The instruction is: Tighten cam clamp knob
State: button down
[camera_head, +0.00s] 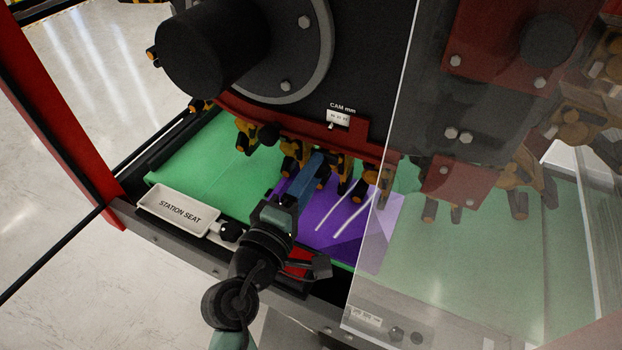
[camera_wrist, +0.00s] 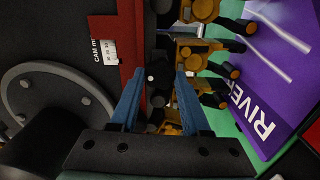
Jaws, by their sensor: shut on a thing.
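My gripper (camera_head: 315,160) reaches up from the front of the machine to the row below the red plate. Its two blue fingers show in the wrist view (camera_wrist: 157,82), closed around a dark knob (camera_wrist: 157,72) with a small pale spot. In the head view the fingers hide this knob. The white CAM mm label (camera_head: 340,117) is on the machine just above the fingertips; it also shows in the wrist view (camera_wrist: 104,50). How far the knob is turned cannot be told.
Several orange-and-black clamps (camera_head: 246,138) hang below the red plate, close beside my fingers. A purple printed sheet (camera_head: 335,217) lies on the green belt (camera_head: 205,165). A white STATION SEAT tray (camera_head: 178,212) is front left. A clear panel (camera_head: 430,280) stands to the right.

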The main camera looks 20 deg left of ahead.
dwell(0.5)
jog(key=shift+c, duration=1.9)
grip_release()
jog(key=s+b, duration=0.1)
jog(key=s, duration=1.2)
jog(key=shift+a+b, duration=0.2)
jog(key=shift+b, duration=0.2)
